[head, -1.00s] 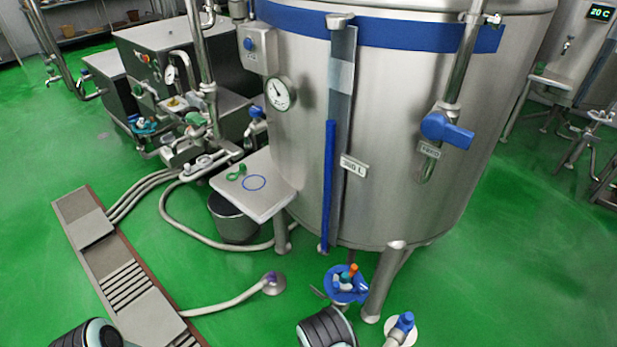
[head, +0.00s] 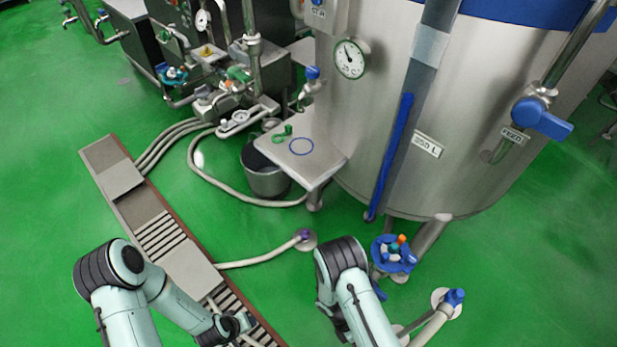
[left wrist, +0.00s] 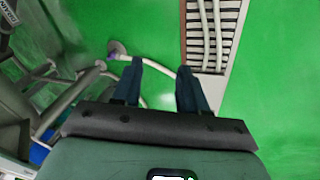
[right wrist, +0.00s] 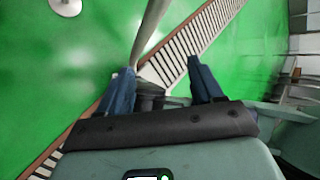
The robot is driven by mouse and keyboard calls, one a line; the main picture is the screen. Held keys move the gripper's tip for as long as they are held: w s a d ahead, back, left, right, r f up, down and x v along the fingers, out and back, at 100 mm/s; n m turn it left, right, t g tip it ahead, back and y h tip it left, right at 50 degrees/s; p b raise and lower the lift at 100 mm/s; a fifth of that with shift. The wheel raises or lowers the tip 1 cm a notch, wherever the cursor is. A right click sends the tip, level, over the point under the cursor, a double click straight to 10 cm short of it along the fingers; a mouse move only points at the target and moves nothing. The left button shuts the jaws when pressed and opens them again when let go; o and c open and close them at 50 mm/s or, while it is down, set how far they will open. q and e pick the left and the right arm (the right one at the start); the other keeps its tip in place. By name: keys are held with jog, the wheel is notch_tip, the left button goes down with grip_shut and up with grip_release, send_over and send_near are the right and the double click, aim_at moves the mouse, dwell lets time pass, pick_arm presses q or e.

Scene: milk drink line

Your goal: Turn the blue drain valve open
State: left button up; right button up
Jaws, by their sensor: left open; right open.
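Several blue fittings show in the head view, and I cannot tell for certain which is the drain valve. A blue-topped fitting (head: 454,297) stands low on a pipe in front of the tank. A blue round part (head: 393,253) with orange and pale pieces sits by the tank's leg. A blue lever (head: 540,117) by a FEED label is higher up on the tank. My left gripper (left wrist: 160,68) is open and empty above the floor. My right gripper (right wrist: 160,65) is open and empty, its fingers over the floor grating; my forearm hides it in the head view.
The steel tank (head: 450,180) fills the right side. A small steel shelf (head: 320,167) and a bucket (head: 265,180) stand beside it. A floor channel with grating (head: 165,235) runs diagonally at left, with hoses by it. Green floor is clear at lower right.

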jog(key=s+a+m+y, duration=0.4)
jog(key=s+m+y, duration=0.3)
jog(key=m, duration=0.3)
pick_arm(q)
jog(key=s+d+m+g+h, duration=0.1)
jog(key=s+d+g, duration=0.2)
jog(key=s+d, duration=0.3)
jog(key=s+f, duration=0.1)
jog(key=s, duration=0.4)
jog(key=shift+g, duration=0.4)
pick_arm(e)
jog(key=r+m+t+y, duration=0.1)
jog(key=m, duration=0.4)
jog(key=w+r+m+t+y, duration=0.1)
jog(key=r+m+t, duration=0.1)
jog(key=m, duration=0.4)
jog(key=w+a+r+m+t+y, duration=0.1)
jog(key=m+t, duration=0.1)
jog(key=m, duration=0.3)
jog(key=shift+r+m, duration=0.25)
jog(key=shift+m, duration=0.15)
